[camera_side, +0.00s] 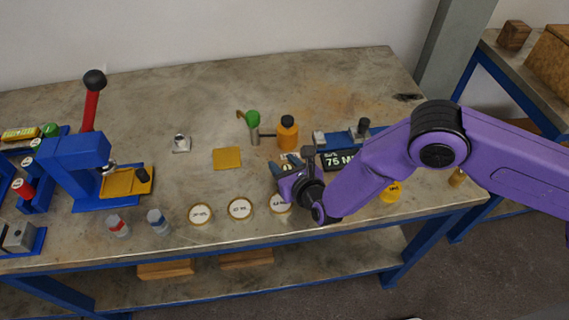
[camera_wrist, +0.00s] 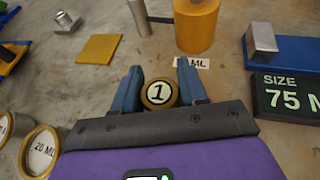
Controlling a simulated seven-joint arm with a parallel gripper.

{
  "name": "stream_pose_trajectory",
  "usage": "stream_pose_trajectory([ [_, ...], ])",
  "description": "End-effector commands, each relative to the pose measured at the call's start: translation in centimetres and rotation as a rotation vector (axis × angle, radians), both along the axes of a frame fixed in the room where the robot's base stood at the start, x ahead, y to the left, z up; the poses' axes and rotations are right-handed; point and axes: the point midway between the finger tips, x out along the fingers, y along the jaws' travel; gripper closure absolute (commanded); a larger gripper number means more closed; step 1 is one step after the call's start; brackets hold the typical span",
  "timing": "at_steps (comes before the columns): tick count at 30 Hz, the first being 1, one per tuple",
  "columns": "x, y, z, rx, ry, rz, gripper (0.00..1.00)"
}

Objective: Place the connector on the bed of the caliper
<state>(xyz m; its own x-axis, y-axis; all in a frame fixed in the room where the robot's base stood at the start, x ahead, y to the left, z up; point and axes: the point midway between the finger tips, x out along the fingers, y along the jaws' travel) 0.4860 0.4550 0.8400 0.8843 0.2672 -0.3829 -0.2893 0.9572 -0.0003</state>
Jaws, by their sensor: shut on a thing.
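My gripper (camera_side: 287,163) is low over the right half of the bench. In the wrist view my gripper (camera_wrist: 160,84) has its two blue fingers closed on the sides of a round gold-rimmed piece (camera_wrist: 158,94) marked "1", apparently the connector. Its underside is hidden, and it cannot be made out in the side view. The caliper (camera_side: 342,139) has a blue bed with grey blocks on it, to the right of and behind my gripper. The caliper's bed (camera_wrist: 300,52) also shows at the wrist view's right, with its "SIZE 75 M" display (camera_wrist: 290,97) in front.
An orange bottle (camera_side: 287,134) and a green-topped fitting (camera_side: 252,119) stand behind my gripper. Gold-rimmed discs (camera_side: 240,209) line the front edge. A yellow mat (camera_side: 227,158) and small silver fitting (camera_side: 181,144) lie left. A blue press (camera_side: 77,155) stands far left.

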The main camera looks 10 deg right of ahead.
Motion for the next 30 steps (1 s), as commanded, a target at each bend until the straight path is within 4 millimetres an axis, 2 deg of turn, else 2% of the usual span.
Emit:
stream_pose_trajectory([
  [1, 0.0, 0.0, -0.1, 0.0, -0.001, 0.0, 0.95],
  [2, 0.0, 0.0, -0.2, 0.0, 0.0, 0.0, 0.55],
  [4, 0.0, 0.0, -0.2, 0.0, 0.0, 0.0, 0.32],
  [17, -0.3, 0.0, 0.1, 0.0, 0.0, 0.001, 0.32],
  [23, -2.7, -0.8, 1.0, -0.001, 0.0, 0.001, 0.32],
  [30, -6.6, -2.1, 2.7, 0.001, -0.001, 0.003, 0.32],
])
